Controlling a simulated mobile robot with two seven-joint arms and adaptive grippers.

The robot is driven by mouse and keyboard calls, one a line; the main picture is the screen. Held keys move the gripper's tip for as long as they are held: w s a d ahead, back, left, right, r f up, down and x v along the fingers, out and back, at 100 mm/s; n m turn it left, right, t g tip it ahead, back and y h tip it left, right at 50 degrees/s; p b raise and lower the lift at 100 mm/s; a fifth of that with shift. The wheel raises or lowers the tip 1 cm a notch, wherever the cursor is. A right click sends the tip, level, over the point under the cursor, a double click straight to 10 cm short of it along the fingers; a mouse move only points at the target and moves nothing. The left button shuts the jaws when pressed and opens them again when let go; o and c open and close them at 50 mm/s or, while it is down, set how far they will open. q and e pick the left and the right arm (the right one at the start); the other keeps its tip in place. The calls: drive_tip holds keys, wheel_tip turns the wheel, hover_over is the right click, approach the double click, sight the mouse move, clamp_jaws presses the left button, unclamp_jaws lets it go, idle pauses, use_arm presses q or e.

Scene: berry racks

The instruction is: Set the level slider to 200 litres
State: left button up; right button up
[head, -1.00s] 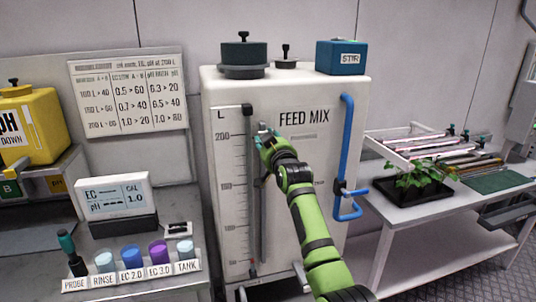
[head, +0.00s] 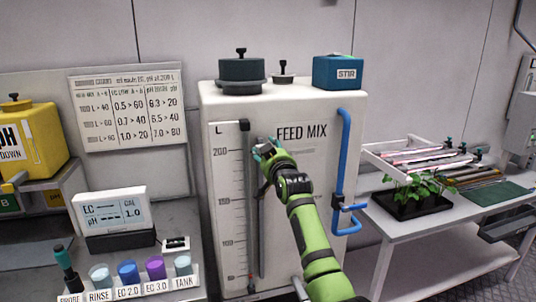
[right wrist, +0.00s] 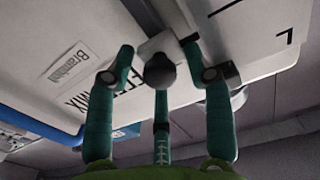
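The white feed mix tank (head: 320,170) stands in the middle of the head view. Its litre scale (head: 226,200) has a dark upright sight tube (head: 249,215) and a grey upright rail (head: 262,240) to its right. My right gripper (head: 262,148) is at the top of the rail, about level with the 200 mark. In the right wrist view a dark round knob (right wrist: 160,70) lies between the fingers of my right gripper (right wrist: 158,62), which stand apart with gaps at both sides. My gripper hides the knob in the head view. My left gripper is out of view.
A blue pipe with a valve (head: 343,165) runs down the tank's right side. A blue STIR box (head: 338,72) and dark lids (head: 242,74) sit on top. A chart (head: 128,106) hangs left, above a meter (head: 110,212) and cups (head: 128,272). A plant tray (head: 412,203) stands right.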

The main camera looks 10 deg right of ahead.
drive_tip(key=s, duration=1.2)
drive_tip(key=shift+d, duration=0.2)
